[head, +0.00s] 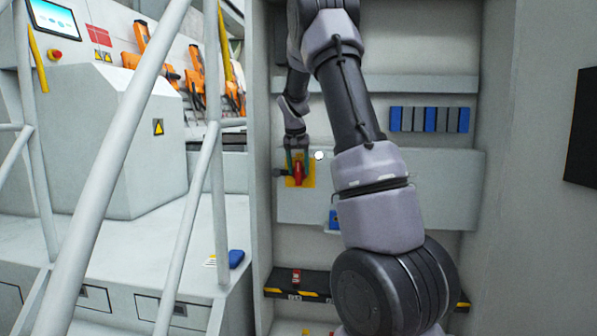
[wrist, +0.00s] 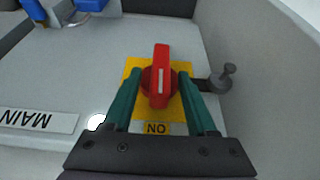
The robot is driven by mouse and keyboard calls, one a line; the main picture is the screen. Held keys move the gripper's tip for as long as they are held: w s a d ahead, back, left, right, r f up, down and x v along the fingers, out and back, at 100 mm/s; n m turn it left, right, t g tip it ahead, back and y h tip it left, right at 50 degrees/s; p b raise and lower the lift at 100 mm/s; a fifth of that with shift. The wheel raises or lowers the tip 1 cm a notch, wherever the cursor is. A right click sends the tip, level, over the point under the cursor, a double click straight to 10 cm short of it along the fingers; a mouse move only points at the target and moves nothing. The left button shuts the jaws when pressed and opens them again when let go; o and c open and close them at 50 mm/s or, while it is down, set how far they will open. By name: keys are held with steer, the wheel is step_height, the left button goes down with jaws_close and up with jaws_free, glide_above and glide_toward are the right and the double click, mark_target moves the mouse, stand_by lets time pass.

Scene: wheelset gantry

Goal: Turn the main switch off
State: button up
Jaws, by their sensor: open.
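The main switch is a red rotary handle (wrist: 160,80) with a white mark, on a yellow plate (wrist: 137,73). In the wrist view the handle stands in line with the "ON" label (wrist: 157,128), which appears upside down. In the head view the red handle (head: 299,172) shows on the cabinet's grey panel, left of my arm. My gripper (wrist: 160,97) is open, its two green fingers on either side of the handle. I cannot tell whether they touch it. In the head view my gripper (head: 297,158) is at the switch, small and partly overlapping the plate.
A "MAIN" label (wrist: 38,120) and a white round knob or lamp (wrist: 96,122) are beside the switch. A grey lever (wrist: 222,80) juts out on the other side, close to a finger. The cabinet side wall (wrist: 262,60) is near. White railings (head: 190,225) stand at left.

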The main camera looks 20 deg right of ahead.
steer(key=shift+w+d+f, duration=0.1)
steer(key=shift+w+f, duration=0.05)
steer(key=shift+f, duration=0.35)
jaws_close()
stand_by(1.2)
